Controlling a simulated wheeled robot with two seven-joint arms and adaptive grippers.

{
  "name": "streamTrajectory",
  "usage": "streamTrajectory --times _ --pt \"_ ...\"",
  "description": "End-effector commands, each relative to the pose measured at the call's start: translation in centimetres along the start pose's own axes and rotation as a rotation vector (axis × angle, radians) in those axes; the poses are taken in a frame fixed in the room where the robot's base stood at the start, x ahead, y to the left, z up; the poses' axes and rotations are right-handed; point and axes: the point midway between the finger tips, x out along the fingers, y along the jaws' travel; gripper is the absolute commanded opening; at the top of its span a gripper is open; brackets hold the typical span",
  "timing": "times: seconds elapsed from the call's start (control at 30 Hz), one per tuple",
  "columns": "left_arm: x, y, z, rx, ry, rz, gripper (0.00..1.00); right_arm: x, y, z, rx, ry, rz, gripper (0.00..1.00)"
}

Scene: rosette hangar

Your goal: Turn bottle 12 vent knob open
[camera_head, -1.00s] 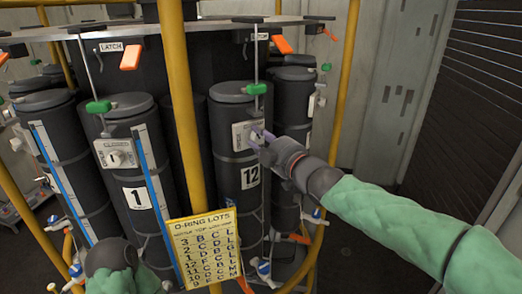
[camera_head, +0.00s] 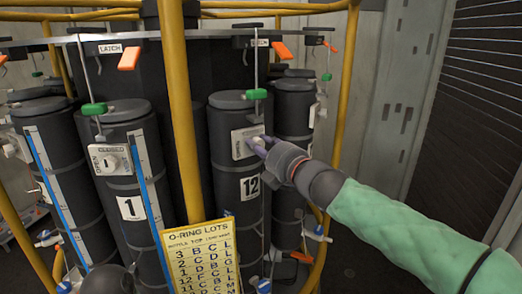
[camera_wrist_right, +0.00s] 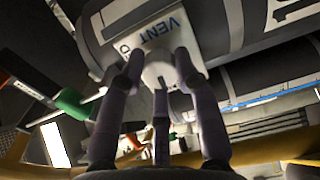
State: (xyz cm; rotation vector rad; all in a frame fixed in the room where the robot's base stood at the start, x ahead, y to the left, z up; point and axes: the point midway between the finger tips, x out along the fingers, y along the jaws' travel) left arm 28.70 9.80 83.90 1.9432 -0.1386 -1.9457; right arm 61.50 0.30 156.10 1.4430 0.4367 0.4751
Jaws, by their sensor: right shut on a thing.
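Bottle 12 (camera_head: 230,172) is a dark upright cylinder with a white "12" label, right of the middle in the head view. Its pale vent plate (camera_head: 239,147) is on the upper front. My right gripper (camera_head: 260,143) is at this plate, its purple fingers around the knob. In the right wrist view, the fingers (camera_wrist_right: 158,75) are closed about the pale round knob (camera_wrist_right: 158,68), beneath blue "VENT" lettering. The fingers hide part of the knob, and its turn angle is hard to tell. My left gripper does not show; only a dark rounded part of my left arm does.
Bottle 1 (camera_head: 130,180) with its own knob plate (camera_head: 111,160) stands left. A yellow post (camera_head: 181,110) and the O-ring lots placard (camera_head: 200,258) stand in front of the bottles. A green-handled latch rod (camera_head: 256,94) hangs just above bottle 12's plate.

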Motion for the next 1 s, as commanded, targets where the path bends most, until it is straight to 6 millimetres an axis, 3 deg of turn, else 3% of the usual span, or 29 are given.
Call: streamTrajectory --times 0.3,0.87,0.9,0.97,1.0 --pt "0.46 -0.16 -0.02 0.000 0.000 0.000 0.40 0.07 -0.26 -0.10 -0.130 0.002 -0.004 0.00" --pt "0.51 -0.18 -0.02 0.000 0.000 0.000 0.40 0.08 -0.31 -0.10 -0.159 0.002 -0.005 0.00" --pt "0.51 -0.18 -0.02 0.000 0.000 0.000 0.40 0.08 -0.31 -0.10 -0.159 0.002 -0.005 0.38" --pt "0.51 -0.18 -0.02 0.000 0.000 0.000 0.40 0.08 -0.31 -0.10 -0.158 0.002 -0.005 0.55" --pt "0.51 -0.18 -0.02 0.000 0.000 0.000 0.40 0.08 -0.28 -0.09 -0.158 0.002 -0.005 0.56"
